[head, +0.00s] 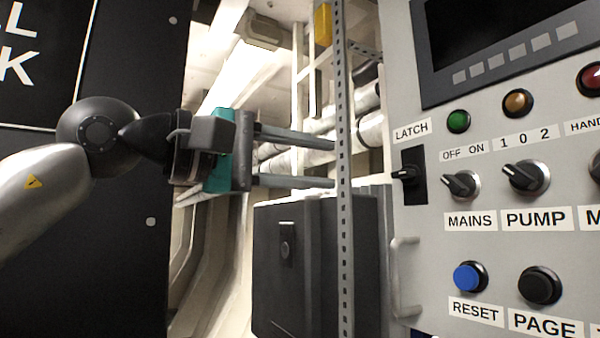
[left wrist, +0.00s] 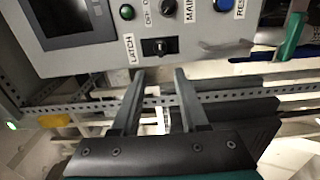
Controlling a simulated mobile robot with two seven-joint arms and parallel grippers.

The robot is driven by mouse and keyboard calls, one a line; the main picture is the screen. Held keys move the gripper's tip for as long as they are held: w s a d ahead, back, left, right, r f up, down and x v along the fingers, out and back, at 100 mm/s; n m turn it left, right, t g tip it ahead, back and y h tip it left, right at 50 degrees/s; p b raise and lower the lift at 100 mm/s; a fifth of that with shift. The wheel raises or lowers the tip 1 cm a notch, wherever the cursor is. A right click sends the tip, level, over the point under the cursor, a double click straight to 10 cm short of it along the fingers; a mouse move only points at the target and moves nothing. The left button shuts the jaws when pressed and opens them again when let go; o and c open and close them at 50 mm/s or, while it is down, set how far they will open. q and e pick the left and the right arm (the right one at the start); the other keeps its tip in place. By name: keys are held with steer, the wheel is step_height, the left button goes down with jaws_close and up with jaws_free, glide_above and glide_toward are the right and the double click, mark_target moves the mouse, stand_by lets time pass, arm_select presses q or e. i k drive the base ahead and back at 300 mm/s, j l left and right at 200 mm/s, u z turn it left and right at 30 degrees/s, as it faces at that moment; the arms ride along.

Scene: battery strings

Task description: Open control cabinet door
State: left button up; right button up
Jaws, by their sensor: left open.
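The control cabinet door (head: 540,250) is a light grey panel at the right of the head view, and it also shows at the top of the left wrist view (left wrist: 205,40). Its black latch (head: 408,175), under the LATCH label, is on the door's left edge; the latch also shows in the left wrist view (left wrist: 160,47). A grey handle (head: 405,278) is lower on that edge. My left gripper (head: 335,164) is open and empty, its fingers pointing right toward the latch, apart from it. In the left wrist view its fingertips (left wrist: 160,74) lie just below the latch. My right gripper is not in view.
A perforated metal upright (head: 346,230) stands between the left gripper's palm and the door. A dark box (head: 285,265) is below the gripper. A black panel with white letters (head: 100,250) is at the left. Knobs, including MAINS (head: 460,185), and a blue RESET button (head: 469,277) stick out.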

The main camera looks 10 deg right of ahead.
mark_target(475, 88)
steer(key=k+j, duration=0.5)
steer(key=k, duration=0.2)
steer(key=k+j, duration=0.55)
steer(key=k, duration=0.1)
